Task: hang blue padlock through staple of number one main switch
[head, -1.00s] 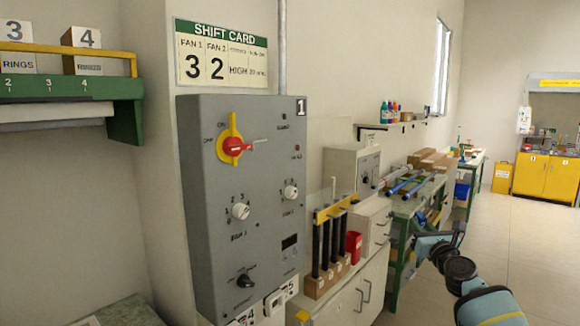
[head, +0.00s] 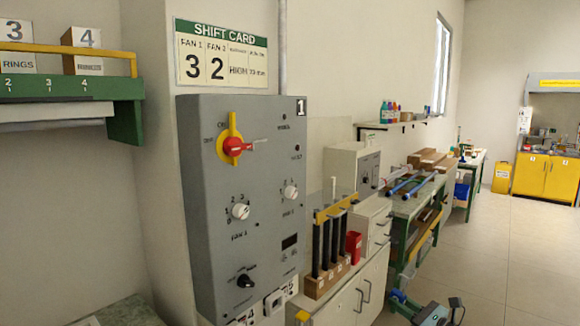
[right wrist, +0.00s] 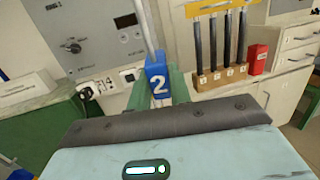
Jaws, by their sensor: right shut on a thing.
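The number one panel (head: 240,195) is a grey box on the wall, marked 1. Its main switch (head: 234,147) has a red handle on an upright yellow plate, with a small grey piece pointing right. I cannot make out the staple clearly. My right gripper (head: 405,305) is low at the bottom edge of the head view, right of and well below the switch. In the right wrist view it is shut on the blue padlock (right wrist: 157,80), marked 2, whose metal shackle points up. The padlock is apart from the panel. My left gripper is not in view.
A rack of dark rods (head: 330,240) stands on a white cabinet (head: 352,300) right of the panel, with a red cup (head: 353,246) beside it. A workbench (head: 408,205) runs behind. Open floor (head: 500,260) lies to the right.

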